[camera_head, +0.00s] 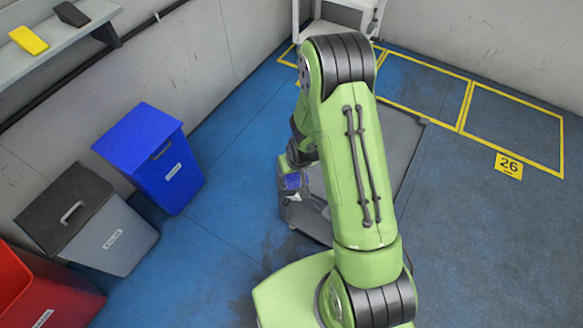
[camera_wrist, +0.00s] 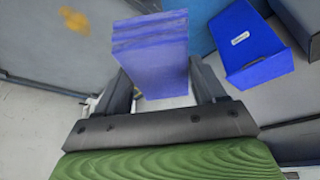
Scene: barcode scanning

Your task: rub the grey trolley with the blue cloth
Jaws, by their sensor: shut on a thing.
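The blue cloth (camera_wrist: 150,60) is a folded, layered block held between the two fingers of my gripper (camera_wrist: 165,85) in the wrist view. In the head view, a small part of the cloth (camera_head: 292,181) shows at my gripper (camera_head: 291,190), left of my arm. The grey trolley (camera_head: 404,140) is a flat deck on the floor, largely hidden behind my arm. In the wrist view, a grey surface with a yellow smear (camera_wrist: 75,18), apparently the trolley (camera_wrist: 40,50), lies at the upper left. I cannot tell whether the cloth touches it.
A blue bin (camera_head: 160,165), a grey bin (camera_head: 110,235) and a red bin (camera_head: 50,300) stand along the left. A shelf (camera_head: 50,50) holds a yellow item (camera_head: 28,40) and a dark item (camera_head: 71,14). Yellow floor markings (camera_head: 515,150) enclose clear floor at right.

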